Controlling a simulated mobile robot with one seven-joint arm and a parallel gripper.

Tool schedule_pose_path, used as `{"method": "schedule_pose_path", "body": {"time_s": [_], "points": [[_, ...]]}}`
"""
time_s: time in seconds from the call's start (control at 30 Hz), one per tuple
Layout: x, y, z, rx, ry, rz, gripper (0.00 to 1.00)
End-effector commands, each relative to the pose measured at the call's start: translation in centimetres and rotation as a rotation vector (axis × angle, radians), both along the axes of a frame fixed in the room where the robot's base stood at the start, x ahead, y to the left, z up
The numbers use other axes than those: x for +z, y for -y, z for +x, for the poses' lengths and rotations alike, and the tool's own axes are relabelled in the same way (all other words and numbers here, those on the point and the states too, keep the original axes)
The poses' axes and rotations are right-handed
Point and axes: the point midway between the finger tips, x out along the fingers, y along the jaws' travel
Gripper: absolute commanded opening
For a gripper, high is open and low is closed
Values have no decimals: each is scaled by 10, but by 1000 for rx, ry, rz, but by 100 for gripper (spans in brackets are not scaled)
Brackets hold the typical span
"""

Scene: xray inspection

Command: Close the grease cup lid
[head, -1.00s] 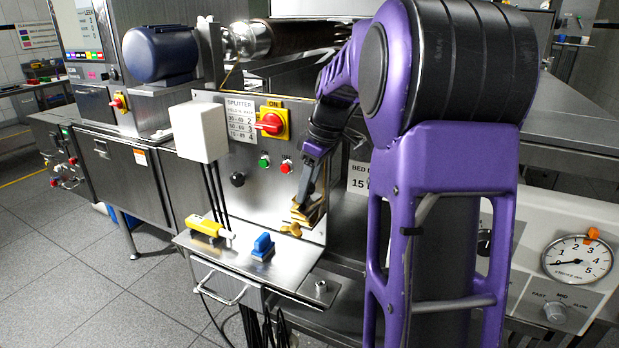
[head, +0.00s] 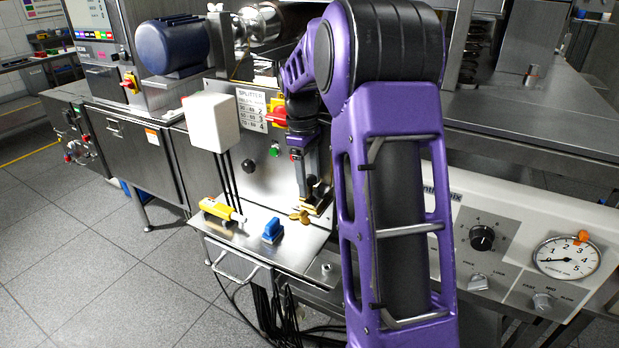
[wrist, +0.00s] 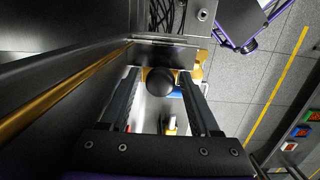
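A brass grease cup (head: 300,216) sits at the back right of the small steel shelf, against the machine panel. A brass piece also shows beside my fingers in the head view; I cannot tell whether it is the cup's lid. My gripper (head: 313,194) points down just above and beside the brass parts. In the wrist view my gripper (wrist: 160,88) has its two fingers spread, with a round black knob (wrist: 160,82) between them and brass behind it. Slight gaps show between knob and fingers. The lid's exact angle is partly hidden.
A yellow-handled tool (head: 217,208) and a blue brush-like block (head: 272,231) lie on the steel shelf (head: 245,238). The panel carries a red rotary switch (head: 278,112) and a white box (head: 211,122). Cables hang below. Open floor lies at the left.

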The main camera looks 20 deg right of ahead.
Motion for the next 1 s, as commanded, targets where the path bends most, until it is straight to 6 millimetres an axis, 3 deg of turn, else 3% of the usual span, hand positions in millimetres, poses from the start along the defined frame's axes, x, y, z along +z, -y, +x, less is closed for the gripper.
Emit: {"method": "schedule_pose_path", "body": {"time_s": [0.37,0.8,1.0], "points": [[4,0,0,0,1,1,68],[79,0,0,0,4,0,68],[98,0,0,0,0,1,68]]}}
